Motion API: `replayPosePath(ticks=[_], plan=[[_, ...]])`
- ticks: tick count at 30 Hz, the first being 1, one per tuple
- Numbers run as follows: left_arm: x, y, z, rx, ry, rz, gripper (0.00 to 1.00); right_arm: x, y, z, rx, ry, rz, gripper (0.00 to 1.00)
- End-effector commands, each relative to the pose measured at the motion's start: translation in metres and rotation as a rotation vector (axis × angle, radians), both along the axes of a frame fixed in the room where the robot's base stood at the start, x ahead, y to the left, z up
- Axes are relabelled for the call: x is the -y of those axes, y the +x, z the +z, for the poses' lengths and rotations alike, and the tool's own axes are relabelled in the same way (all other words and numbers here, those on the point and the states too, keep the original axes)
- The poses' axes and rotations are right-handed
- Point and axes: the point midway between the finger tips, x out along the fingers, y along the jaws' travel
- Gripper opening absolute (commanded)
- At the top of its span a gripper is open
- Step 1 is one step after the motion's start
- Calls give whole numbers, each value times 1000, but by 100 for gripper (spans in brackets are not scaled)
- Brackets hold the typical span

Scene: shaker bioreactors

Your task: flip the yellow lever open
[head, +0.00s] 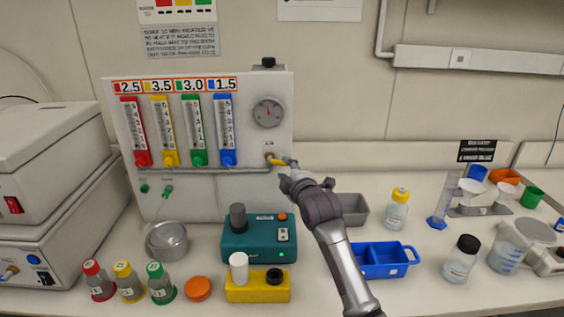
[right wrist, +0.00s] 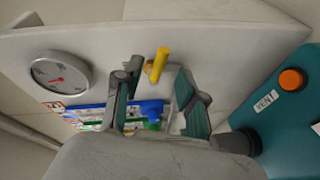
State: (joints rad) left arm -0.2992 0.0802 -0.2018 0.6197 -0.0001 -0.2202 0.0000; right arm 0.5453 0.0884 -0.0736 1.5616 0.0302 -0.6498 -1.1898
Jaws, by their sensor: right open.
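The yellow lever (head: 276,161) sits on the right part of the white gauge panel (head: 205,200), below the round dial. In the right wrist view the yellow lever (right wrist: 157,64) shows between the fingertips as a short bar sticking out from the panel. My right gripper (head: 289,174) is just to the right of the lever in the head view. In the right wrist view its two fingers (right wrist: 160,84) are apart, with nothing held between them. I cannot tell whether a finger touches the lever. My left gripper is not in view.
The round dial (head: 267,112) and several coloured flow tubes are on the panel. A teal device (head: 245,250) with an orange button stands below my right gripper. A grey tray (head: 354,211) and a blue tray (head: 378,270) lie to the right. Small bottles stand at the front left.

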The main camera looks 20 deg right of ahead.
Motion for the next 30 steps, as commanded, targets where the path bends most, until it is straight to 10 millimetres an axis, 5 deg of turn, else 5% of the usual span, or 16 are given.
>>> replayPosePath(ticks=[9, 20, 27, 30], plan=[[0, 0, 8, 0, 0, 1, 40, -1, 36, -4, 0, 1, 1, 40], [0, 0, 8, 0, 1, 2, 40, -1, 39, -5, 0, 1, 1, 40], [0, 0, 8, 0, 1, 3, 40, -1, 39, -5, -1, 1, 1, 0], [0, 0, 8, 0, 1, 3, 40, -1, 39, -5, -1, 1, 1, 0]])
